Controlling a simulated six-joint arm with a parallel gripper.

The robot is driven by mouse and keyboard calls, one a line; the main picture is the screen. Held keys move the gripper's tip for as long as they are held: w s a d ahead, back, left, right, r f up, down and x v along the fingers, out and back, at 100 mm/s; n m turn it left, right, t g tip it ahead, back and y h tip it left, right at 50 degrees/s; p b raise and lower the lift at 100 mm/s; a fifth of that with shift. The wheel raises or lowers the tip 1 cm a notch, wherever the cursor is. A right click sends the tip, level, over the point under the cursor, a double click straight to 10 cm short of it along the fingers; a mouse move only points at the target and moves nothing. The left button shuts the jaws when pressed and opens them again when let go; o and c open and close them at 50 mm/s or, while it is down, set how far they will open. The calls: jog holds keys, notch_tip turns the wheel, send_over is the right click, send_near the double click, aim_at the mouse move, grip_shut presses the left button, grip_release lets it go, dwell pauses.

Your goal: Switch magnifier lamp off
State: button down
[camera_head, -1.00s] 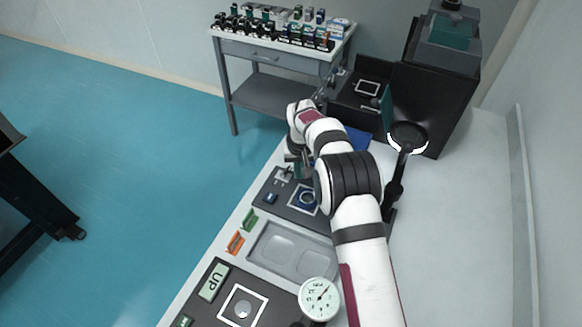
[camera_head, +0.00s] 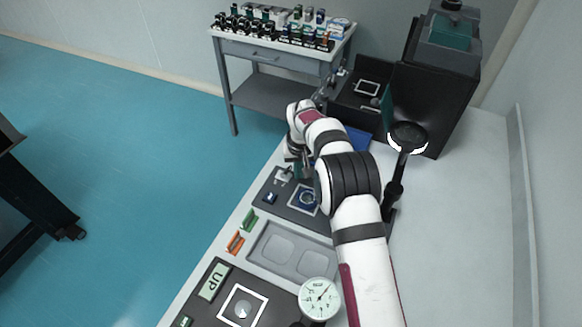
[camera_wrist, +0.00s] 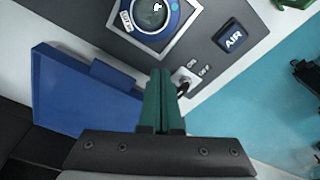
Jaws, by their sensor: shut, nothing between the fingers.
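The magnifier lamp (camera_head: 407,138) stands at the right of the bench in the head view, its ring bright white on a black arm. A small toggle switch (camera_wrist: 183,88) with ON and OFF labels sits on the dark panel in the wrist view. Its plate (camera_head: 283,174) also shows in the head view. My gripper (camera_wrist: 160,73) is shut and empty, its green fingers just left of the toggle. The fingers partly cover the switch area, and I cannot tell if they touch the lever or which way it is set.
A blue AIR button (camera_wrist: 230,37) and a round blue-ringed device (camera_wrist: 152,14) are on the same panel. A blue tray-like piece (camera_wrist: 85,95) lies left of my fingers. A grey tray (camera_head: 290,252) and a dial gauge (camera_head: 319,298) are nearer on the bench.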

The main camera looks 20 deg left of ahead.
aim_at(289, 168)
jog(key=shift+a, duration=0.1)
jog(key=shift+a, duration=1.4)
notch_tip(289, 168, up, 7)
jog(key=d, duration=0.1)
dwell(0.6)
jog(key=shift+d, duration=0.1)
